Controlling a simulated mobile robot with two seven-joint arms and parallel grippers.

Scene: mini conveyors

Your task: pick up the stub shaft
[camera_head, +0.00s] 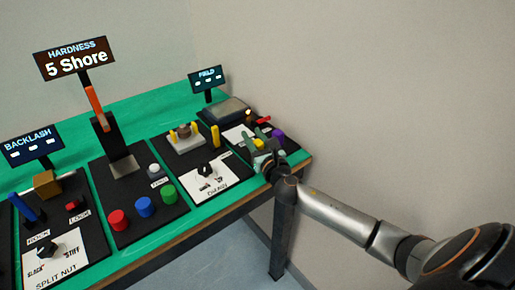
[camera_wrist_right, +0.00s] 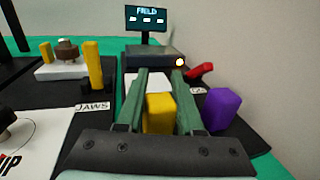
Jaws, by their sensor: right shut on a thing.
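My right gripper (camera_head: 259,146) reaches over the far right station at the table's right end, its fingers pointing away from me. In the right wrist view its two green fingers (camera_wrist_right: 160,72) stand on either side of a yellow block (camera_wrist_right: 159,112), which sits between them near the palm. The gripper is shut on this block, which also shows in the head view (camera_head: 258,143). The block's lower part is hidden by the palm. No piece is marked as the stub shaft, so I cannot tell whether this block is it. My left gripper is out of view.
A purple block (camera_wrist_right: 222,108) stands close right of the fingers, and a red piece (camera_wrist_right: 200,70) lies behind it. A dark box (camera_wrist_right: 153,57) and the FIELD sign (camera_wrist_right: 146,18) are at the back. A tall yellow post (camera_wrist_right: 94,69) stands left. The wall is close on the right.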

